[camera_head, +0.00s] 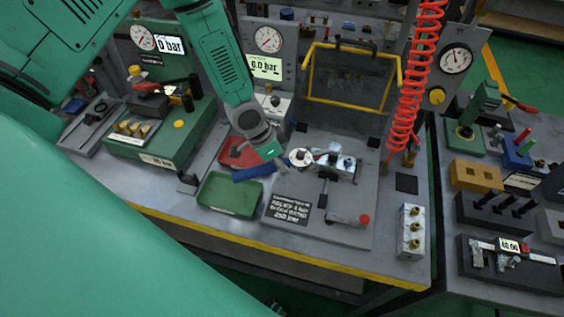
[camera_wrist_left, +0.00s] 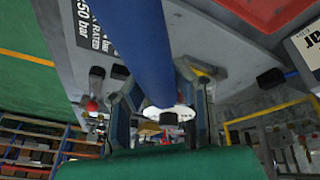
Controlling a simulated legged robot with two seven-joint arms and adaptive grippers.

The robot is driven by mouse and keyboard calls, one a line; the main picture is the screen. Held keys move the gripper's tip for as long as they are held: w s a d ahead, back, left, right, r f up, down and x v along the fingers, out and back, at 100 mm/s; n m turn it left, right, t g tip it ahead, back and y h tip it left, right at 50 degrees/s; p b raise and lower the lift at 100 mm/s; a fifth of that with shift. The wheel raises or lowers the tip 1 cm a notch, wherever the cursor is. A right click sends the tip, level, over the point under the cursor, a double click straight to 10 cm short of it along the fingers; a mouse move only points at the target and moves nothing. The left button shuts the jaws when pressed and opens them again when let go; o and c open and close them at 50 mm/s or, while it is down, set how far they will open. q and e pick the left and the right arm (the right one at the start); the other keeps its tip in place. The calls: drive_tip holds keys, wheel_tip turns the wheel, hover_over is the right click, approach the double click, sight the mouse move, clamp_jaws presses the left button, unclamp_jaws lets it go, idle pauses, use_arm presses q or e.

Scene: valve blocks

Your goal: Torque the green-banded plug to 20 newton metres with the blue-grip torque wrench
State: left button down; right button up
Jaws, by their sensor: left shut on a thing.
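My left gripper (camera_head: 274,160) is shut on the blue grip (camera_head: 254,173) of the torque wrench. The grip lies roughly level over the bench and sticks out to the left of the fingers. In the left wrist view the blue grip (camera_wrist_left: 150,55) runs between the fingers of my left gripper (camera_wrist_left: 158,100). A metal valve block (camera_head: 334,162) is clamped in the grey fixture, just right of the gripper. A white round part (camera_head: 300,157) shows between gripper and block. I cannot make out the green-banded plug, or whether the wrench touches the block. My right gripper is not in view.
A green tray (camera_head: 229,195) is below the grip and a red tray (camera_head: 238,152) behind it. A yellow-framed guard (camera_head: 350,76) stands raised behind the fixture. A coiled red hose (camera_head: 404,100) hangs right of it. A second block with brass fittings (camera_head: 411,232) stands front right.

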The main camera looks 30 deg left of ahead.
use_arm(q)
drive_tip(key=shift+w+r, duration=0.1)
drive_tip(key=shift+r, duration=0.1)
